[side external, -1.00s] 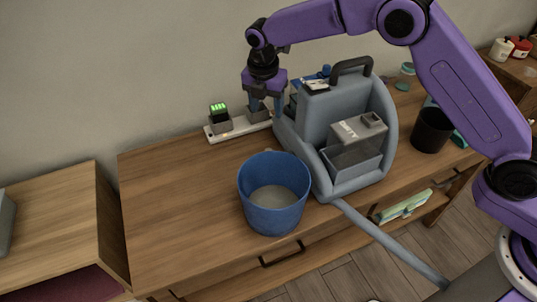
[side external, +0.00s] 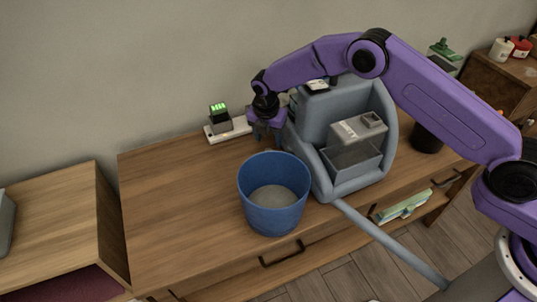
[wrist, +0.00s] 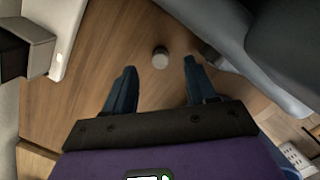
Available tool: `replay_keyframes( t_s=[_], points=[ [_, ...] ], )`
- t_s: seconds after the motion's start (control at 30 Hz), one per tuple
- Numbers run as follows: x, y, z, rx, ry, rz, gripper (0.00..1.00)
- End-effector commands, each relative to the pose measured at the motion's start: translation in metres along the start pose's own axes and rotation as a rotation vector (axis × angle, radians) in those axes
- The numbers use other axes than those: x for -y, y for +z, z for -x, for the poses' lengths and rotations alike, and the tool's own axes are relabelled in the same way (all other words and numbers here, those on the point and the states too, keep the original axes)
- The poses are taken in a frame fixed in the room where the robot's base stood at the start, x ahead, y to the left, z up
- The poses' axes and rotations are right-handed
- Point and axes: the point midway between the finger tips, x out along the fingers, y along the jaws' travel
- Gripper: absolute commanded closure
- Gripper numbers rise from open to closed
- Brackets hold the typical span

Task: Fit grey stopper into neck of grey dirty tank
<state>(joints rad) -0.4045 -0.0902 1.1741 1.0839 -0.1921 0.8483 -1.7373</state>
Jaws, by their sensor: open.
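The grey stopper (wrist: 160,57) is a small round piece standing on the wooden top, seen from above in the wrist view. My gripper (wrist: 157,78) is open and empty, and the stopper shows in the gap between its blue fingers, near the fingertip ends. I cannot tell its height above the stopper. In the side view my gripper (side external: 268,134) points down just left of the grey machine, and the stopper cannot be made out there.
The grey machine (side external: 322,118) stands close to my gripper's right. A blue bucket (side external: 258,207) with murky contents stands in front. A white strip with a dark, green-lit block (side external: 219,117) lies behind left. A black cup (side external: 427,138) is at right. The left tabletop is clear.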

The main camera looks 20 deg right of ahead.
Motion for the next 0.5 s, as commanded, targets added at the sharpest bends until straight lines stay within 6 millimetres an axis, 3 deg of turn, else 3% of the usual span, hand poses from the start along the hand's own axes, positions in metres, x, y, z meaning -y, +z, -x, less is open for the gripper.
replay_keyframes(
  t_s=[0.3,0.5],
  points=[
    [-0.001,-0.008,-0.042,-0.001,-0.003,-0.001,0.43],
    [-0.001,-0.008,-0.049,0.000,-0.001,0.000,0.43]
  ],
)
